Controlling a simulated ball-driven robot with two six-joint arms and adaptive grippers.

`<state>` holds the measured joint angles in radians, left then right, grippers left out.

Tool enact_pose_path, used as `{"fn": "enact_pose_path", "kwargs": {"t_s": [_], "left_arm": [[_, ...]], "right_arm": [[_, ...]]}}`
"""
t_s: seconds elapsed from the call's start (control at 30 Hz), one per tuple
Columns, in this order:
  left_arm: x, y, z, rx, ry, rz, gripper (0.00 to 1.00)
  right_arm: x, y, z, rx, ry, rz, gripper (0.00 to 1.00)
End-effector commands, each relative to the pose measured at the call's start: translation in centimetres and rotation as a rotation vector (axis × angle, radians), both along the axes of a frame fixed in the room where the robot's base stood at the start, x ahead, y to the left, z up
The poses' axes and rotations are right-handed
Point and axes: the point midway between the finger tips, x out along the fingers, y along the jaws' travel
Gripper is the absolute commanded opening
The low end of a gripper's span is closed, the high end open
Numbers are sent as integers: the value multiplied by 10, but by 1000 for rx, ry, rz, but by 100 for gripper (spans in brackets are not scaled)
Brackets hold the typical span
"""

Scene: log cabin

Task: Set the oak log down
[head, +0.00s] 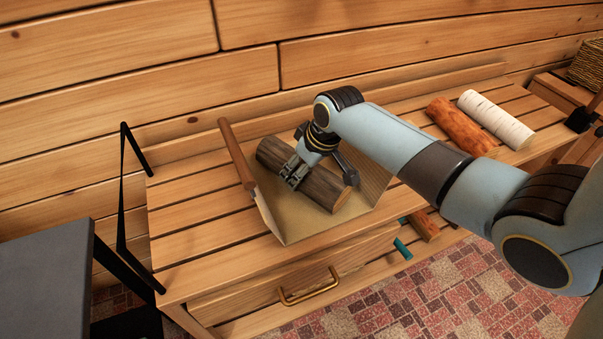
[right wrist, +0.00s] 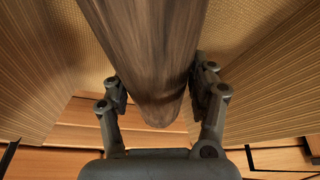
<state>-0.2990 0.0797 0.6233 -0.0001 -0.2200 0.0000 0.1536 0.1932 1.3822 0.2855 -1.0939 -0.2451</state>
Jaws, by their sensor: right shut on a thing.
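The oak log (head: 322,187) is dark brown with a pale cut end. In the head view it lies across the tan tray-like holder on the slatted bench. My right gripper (head: 293,175) is shut on the log near its middle. In the right wrist view the log (right wrist: 148,60) runs between the two fingers of my right gripper (right wrist: 160,92), over the woven tan floor of the holder (right wrist: 225,30). I cannot tell whether the log touches that floor. My left gripper is not in view.
An orange-brown log (head: 460,125) and a white birch log (head: 497,118) lie on the bench (head: 190,220) at right. A drawer with a brass handle (head: 310,289) is below. Bare slats lie left.

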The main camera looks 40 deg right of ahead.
Motion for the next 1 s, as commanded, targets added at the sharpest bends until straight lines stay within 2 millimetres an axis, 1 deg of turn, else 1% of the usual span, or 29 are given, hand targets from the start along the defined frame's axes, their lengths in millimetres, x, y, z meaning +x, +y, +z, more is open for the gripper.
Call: {"fn": "enact_pose_path", "kwargs": {"t_s": [0.03,0.07,0.27,0.4,0.43,0.57,0.6,0.87,0.97,1.0], "left_arm": [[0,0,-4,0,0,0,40],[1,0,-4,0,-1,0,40],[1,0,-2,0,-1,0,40],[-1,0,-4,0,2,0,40],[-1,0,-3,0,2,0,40],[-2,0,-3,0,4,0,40],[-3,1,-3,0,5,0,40],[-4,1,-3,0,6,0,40],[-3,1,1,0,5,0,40],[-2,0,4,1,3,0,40]], "right_arm": [[1,0,-6,1,-3,0,1],[1,0,-7,-1,-4,1,1],[2,0,-5,0,-5,1,1],[1,0,-8,0,-3,1,1],[0,0,-9,0,-1,1,63],[0,0,-9,0,-1,1,80],[0,0,-9,0,-1,1,82],[0,0,-7,0,-1,1,82],[-1,0,0,-1,-3,1,82],[-4,-1,6,-1,-3,1,82]]}}
